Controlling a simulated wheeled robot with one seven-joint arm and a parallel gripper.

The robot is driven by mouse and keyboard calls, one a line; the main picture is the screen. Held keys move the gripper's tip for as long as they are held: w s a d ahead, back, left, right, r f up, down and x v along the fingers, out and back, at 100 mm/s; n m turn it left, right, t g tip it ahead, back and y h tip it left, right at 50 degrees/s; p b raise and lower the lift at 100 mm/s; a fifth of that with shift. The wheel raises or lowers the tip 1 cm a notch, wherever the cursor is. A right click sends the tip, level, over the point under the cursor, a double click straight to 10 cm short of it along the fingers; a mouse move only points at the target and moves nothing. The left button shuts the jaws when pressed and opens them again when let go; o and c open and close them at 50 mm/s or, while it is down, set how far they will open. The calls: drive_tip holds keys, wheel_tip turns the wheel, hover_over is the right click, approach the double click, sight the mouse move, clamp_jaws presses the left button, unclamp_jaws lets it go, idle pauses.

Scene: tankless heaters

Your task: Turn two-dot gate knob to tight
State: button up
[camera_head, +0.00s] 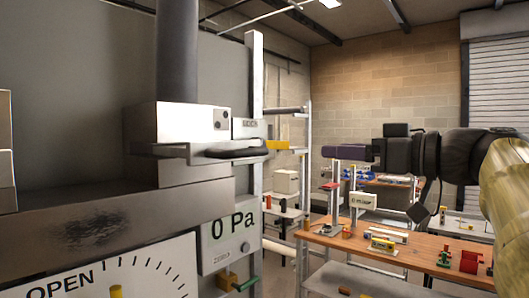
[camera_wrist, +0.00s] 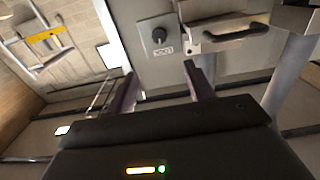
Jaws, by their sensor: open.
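The two-dot gate is a pale metal block (camera_head: 190,128) at left centre in the head view, with two dark dots on its face. A slotted plate with a dark handle (camera_head: 235,152) juts from it; the handle also shows in the wrist view (camera_wrist: 236,36). A black round knob (camera_wrist: 159,36) sits on a grey plate with a small label in the wrist view. I cannot make out the knob in the head view. My gripper (camera_head: 328,152) points left toward the gate, apart from it. In the wrist view its open, empty fingers (camera_wrist: 160,72) frame the space below the knob.
A 0 Pa display (camera_head: 229,232) and an OPEN dial (camera_head: 115,275) are below the gate. A pale upright post (camera_head: 256,75) stands beside the gate. A wooden bench (camera_head: 400,250) with several small items is at the lower right. Free air lies between my gripper and the gate.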

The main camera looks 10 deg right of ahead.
drive_tip(key=shift+w, duration=0.15)
drive_tip(key=p+x, duration=0.6)
drive_tip(key=x, duration=1.1)
drive_tip(key=shift+a+f, duration=0.1)
drive_tip(key=shift+f, duration=0.1)
drive_tip(key=c, duration=1)
